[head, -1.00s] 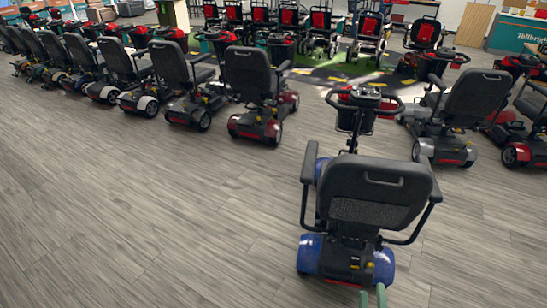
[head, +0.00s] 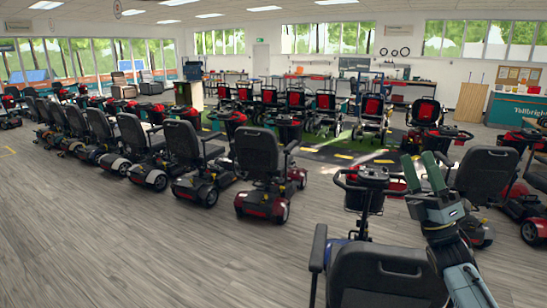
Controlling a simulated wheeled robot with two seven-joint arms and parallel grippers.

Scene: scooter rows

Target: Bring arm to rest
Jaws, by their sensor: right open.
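My right arm (head: 462,262) comes in from the bottom right and points upward. My right gripper (head: 418,160) has two green fingers, apart at their tips, with nothing seen between them. It stands upright in the picture, right of the near scooter's handlebar and in front of the row of scooters at the right. My left arm and left gripper are out of view.
A blue scooter with a black seat (head: 385,280) stands close in front, partly behind my right arm. A row of scooters (head: 180,146) runs along the left, and more (head: 488,178) stand at the right. Wheelchairs (head: 325,112) line the back. The wooden floor (head: 120,245) at left is clear.

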